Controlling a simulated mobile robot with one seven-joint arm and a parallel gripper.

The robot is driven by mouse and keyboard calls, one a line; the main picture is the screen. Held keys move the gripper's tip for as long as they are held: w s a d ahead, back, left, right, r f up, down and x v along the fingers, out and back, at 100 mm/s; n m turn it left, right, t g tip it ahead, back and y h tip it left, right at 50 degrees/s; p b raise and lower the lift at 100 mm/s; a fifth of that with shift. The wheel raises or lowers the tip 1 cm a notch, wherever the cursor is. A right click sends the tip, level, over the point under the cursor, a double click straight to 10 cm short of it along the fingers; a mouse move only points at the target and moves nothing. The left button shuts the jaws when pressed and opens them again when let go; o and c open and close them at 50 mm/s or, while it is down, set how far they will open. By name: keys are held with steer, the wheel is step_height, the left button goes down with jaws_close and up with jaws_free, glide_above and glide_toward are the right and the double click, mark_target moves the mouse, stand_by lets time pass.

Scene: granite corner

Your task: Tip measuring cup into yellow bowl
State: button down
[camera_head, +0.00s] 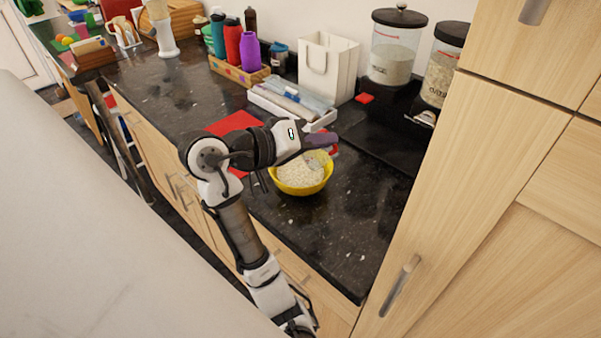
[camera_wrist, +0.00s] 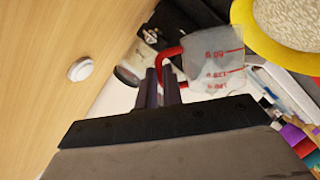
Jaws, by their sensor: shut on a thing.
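The yellow bowl (camera_head: 301,191) stands on the dark counter and holds pale grain or flakes. Its rim (camera_wrist: 246,36) fills the upper right of the wrist view. The clear measuring cup (camera_wrist: 211,70) has red markings and a red handle (camera_wrist: 163,62). My gripper (camera_wrist: 163,88) is shut on that handle. In the head view, my gripper (camera_head: 327,141) is above the bowl's back right side, and the cup (camera_head: 317,161) appears tilted over the bowl, partly hidden by the gripper. I cannot tell whether anything is left in the cup.
A white tray (camera_head: 272,108), a white paper bag (camera_head: 327,68) and lidded jars (camera_head: 392,55) stand behind the bowl. A bottle crate (camera_head: 238,75) is farther left. A tall wooden cabinet (camera_head: 468,200) closes the right side. The counter in front of the bowl is clear.

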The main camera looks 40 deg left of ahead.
steer(key=d+f+m+y+b, duration=0.1)
steer(key=b, duration=0.1)
steer(key=d+f+m+y+b, duration=0.1)
steer(key=m+b, duration=0.1)
steer(key=f+m+y+b, duration=0.1)
steer(key=m+b, duration=0.1)
steer(key=shift+s+d+f+g, duration=0.1)
steer(key=shift+d+f+g, duration=0.2)
steer(key=shift+d+f, duration=0.1)
steer(key=shift+r, duration=0.1)
step_height(320, 180, down, 2)
steer(key=m+y+b, duration=0.1)
steer(key=m+b, duration=0.1)
steer(key=b, duration=0.1)
steer(key=shift+a+y, duration=0.1)
steer(key=shift+y, duration=0.2)
